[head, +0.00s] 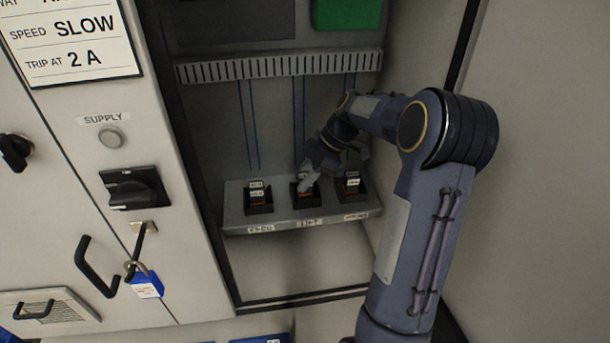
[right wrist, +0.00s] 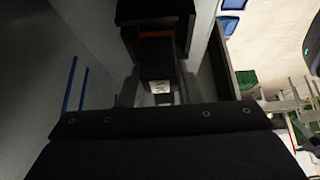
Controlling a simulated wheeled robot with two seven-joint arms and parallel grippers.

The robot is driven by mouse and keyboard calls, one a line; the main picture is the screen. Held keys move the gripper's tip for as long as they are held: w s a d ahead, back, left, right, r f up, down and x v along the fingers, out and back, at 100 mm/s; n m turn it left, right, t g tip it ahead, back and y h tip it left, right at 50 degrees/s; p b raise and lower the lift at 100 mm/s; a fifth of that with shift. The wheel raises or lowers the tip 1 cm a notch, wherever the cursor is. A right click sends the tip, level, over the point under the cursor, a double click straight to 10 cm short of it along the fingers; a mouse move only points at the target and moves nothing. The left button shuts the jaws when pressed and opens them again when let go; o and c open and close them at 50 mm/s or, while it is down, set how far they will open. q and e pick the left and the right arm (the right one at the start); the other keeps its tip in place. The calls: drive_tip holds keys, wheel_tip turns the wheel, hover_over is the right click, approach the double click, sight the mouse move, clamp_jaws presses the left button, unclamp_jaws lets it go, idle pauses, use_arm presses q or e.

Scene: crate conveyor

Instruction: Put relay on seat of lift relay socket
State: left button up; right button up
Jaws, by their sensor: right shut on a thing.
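The relay (head: 304,189), a dark block with a pale label and an orange-brown band, is at the middle socket of the grey shelf. This lift relay socket (head: 306,202) is black, and its tag below seems to read LIFT. My right gripper (head: 310,181) is shut on the relay from above and behind right, partly covering it. In the right wrist view a dark block with an orange band (right wrist: 157,37) shows beyond the gripper body. Whether the relay is fully down on the seat or slightly above it, I cannot tell. My left gripper is out of view.
Black sockets with labelled relays stand close on the left (head: 258,201) and right (head: 352,190) of the grey shelf (head: 280,222). A slotted duct (head: 280,67) and blue wires are above. The cabinet's right wall is near my arm. A door with a padlock (head: 146,284) is left.

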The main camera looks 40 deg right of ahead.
drive_tip(key=shift+f, duration=0.25)
drive_tip(key=shift+f+b, duration=0.2)
drive_tip(key=shift+b, duration=0.1)
drive_tip(key=o, duration=1)
drive_tip(key=shift+r, duration=0.1)
drive_tip(key=shift+r+p, duration=0.15)
drive_tip(key=shift+p, duration=0.15)
drive_tip(key=shift+d+r, duration=0.2)
drive_tip(key=b+v, duration=0.1)
drive_tip(key=v, duration=0.6)
drive_tip(key=shift+s+b, duration=0.1)
drive_tip(key=shift+b, duration=0.3)
